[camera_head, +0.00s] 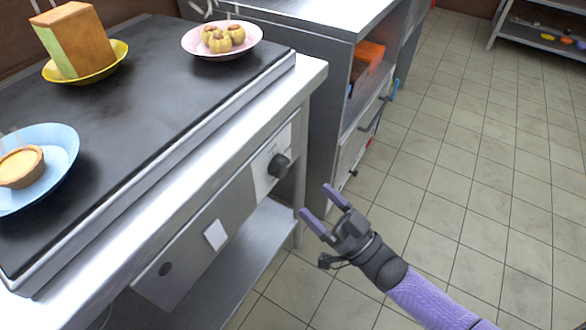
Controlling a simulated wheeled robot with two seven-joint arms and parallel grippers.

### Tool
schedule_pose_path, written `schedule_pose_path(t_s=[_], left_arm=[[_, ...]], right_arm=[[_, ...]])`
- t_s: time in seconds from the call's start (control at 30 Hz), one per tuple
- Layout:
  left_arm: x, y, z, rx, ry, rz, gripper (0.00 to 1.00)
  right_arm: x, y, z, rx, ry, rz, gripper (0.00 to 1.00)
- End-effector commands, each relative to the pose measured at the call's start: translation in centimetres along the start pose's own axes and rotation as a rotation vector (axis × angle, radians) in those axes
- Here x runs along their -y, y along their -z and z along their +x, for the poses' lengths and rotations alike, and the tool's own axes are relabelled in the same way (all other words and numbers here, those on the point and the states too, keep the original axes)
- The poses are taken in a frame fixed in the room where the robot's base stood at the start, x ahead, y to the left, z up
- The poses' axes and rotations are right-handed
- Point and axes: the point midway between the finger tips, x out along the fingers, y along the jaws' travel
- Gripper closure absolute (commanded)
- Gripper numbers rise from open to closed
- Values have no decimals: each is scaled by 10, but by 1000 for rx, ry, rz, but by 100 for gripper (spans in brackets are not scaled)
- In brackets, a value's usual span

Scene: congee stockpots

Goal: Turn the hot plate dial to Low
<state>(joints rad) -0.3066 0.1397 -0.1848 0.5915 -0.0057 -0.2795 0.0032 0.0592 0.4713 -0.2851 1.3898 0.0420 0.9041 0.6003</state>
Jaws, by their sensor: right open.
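The hot plate (150,115) is a wide black slab set on a steel counter. Its black dial (278,165) sits on a light panel at the right end of the steel front. The panel's markings are too small to read, so the dial's setting cannot be told. My right gripper (319,202) has purple fingers spread apart with nothing between them. It is in front of the counter, below and to the right of the dial, apart from it. My left gripper is not in view.
On the hot plate are a pink plate (190,46) with small round pastries, a yellow plate (118,62) with a block-shaped item, and a blue plate (62,150) with a tart. A steel cabinet (318,90) stands beyond the counter. The tiled floor (480,180) at right is clear.

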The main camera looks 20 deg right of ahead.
Motion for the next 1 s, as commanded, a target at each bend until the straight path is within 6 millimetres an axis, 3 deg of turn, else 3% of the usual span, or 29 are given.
schedule_pose_path(t_s=[0.1,0.3,0.43,0.67,1.0], left_arm=[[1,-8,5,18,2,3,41],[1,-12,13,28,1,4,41],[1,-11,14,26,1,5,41],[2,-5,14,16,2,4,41],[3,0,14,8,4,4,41]], right_arm=[[0,0,30,-3,1,-1,6],[0,-1,69,0,-2,-1,6],[0,0,79,3,-3,-2,6],[0,0,80,4,-4,-3,6],[0,0,79,4,-5,-3,78]])
